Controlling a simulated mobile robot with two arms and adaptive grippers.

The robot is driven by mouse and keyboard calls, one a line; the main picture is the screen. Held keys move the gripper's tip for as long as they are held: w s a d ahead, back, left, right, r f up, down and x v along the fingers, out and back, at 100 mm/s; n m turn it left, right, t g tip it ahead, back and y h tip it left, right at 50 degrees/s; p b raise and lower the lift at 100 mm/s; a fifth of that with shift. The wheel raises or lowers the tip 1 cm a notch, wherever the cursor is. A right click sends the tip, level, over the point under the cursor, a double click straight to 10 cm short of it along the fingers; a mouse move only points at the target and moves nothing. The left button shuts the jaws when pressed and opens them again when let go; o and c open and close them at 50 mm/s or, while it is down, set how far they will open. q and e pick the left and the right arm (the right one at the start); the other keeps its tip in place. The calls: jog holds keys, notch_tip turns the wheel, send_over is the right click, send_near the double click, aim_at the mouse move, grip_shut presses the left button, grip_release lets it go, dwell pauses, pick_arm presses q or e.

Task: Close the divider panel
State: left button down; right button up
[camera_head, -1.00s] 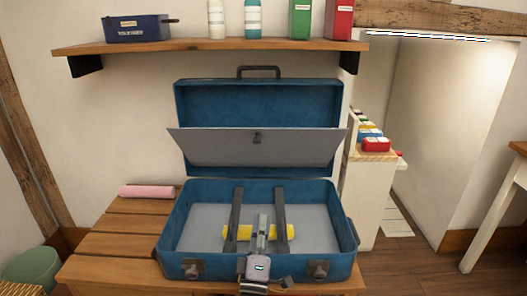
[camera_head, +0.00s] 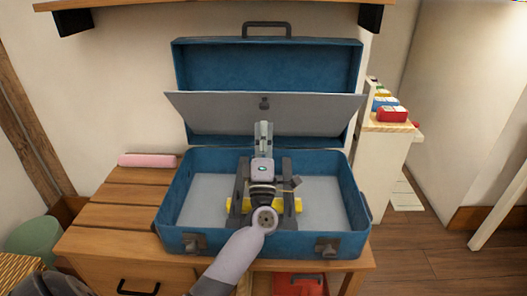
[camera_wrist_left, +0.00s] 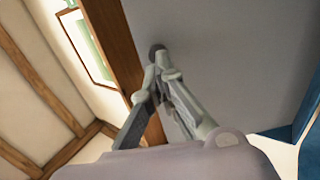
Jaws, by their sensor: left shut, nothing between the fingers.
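The grey divider panel (camera_head: 215,110) hangs tilted forward out of the open lid of a blue suitcase (camera_head: 165,205). A small dark knob (camera_head: 263,103) sits near the middle of its top edge; the left wrist view also shows the panel (camera_wrist_left: 240,45) and the knob (camera_wrist_left: 157,49). My left gripper (camera_head: 264,126) is shut and empty, pointing up in front of the panel, its tips just below the knob. In the left wrist view, my left gripper (camera_wrist_left: 160,72) has its tips close to the knob; I cannot tell whether they touch. My right gripper is out of view.
A yellow item (camera_head: 292,205) and dark straps (camera_head: 285,170) lie in the suitcase base, partly behind my arm. The suitcase stands on a slatted wooden bench (camera_head: 115,215) with a pink roll (camera_head: 147,160). A shelf (camera_head: 205,3) hangs above.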

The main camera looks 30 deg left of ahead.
aim_at(264, 109)
pick_arm(q)
jog(key=x, duration=0.3)
jog(key=shift+w, duration=0.1)
jog(key=shift+w+a+r, duration=0.15)
jog(key=shift+r, duration=0.05)
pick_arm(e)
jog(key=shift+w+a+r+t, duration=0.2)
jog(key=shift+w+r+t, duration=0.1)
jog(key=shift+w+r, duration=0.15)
pick_arm(q)
jog(key=shift+r, duration=0.1)
